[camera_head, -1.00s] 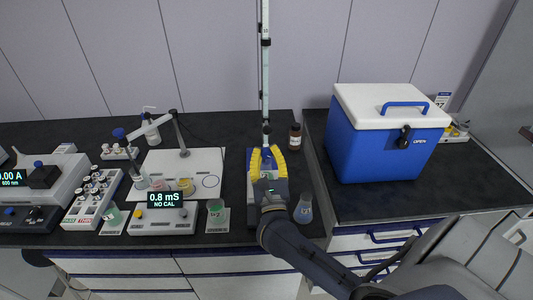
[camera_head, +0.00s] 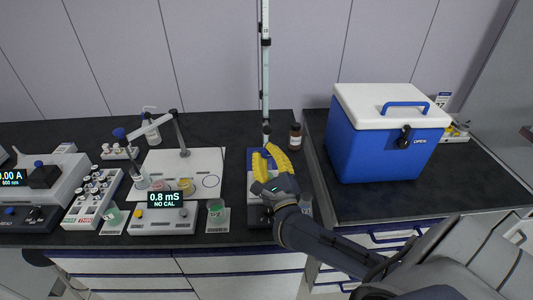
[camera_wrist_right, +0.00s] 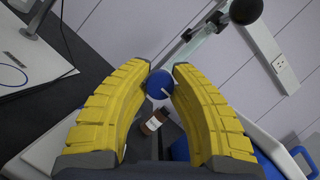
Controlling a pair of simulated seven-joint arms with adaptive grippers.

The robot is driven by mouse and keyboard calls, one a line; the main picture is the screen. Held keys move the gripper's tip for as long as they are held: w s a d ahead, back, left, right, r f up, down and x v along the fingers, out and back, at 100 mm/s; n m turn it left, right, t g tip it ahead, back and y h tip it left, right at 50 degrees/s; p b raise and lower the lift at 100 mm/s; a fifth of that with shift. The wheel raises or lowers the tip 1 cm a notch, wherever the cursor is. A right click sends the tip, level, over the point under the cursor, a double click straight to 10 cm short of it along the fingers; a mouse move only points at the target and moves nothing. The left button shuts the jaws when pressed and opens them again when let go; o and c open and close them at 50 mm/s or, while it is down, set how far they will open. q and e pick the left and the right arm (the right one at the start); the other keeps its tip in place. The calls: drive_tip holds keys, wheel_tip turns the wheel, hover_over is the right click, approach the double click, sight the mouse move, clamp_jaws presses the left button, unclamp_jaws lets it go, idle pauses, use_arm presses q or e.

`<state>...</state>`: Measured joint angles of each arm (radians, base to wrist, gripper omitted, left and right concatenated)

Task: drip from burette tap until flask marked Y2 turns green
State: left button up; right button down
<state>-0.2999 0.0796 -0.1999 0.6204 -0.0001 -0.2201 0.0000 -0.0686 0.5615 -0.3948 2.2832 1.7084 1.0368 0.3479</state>
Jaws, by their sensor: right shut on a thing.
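The burette (camera_head: 265,85) stands upright as a tall thin tube at the back of its blue and white stand base (camera_head: 257,218). My right gripper (camera_head: 268,151), with yellow fingers, is at the burette's lower end. In the right wrist view its fingertips close on the round blue tap knob (camera_wrist_right: 159,85). In the head view the gripper hides the tap and the space under it. A flask (camera_head: 306,204) at the right of the stand is mostly covered by my arm. I cannot read Y2 on any flask. My left gripper is not in view.
A beaker with green liquid (camera_head: 216,208) stands left of the stand, near a meter reading 0.8 mS (camera_head: 166,199). A brown bottle (camera_head: 295,137) stands close at the right of the burette. A blue cool box (camera_head: 385,140) fills the right bench.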

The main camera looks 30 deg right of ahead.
drive_tip(key=shift+r, duration=0.15)
drive_tip(key=c, duration=1.1)
unclamp_jaws()
drive_tip(key=v, duration=1.2)
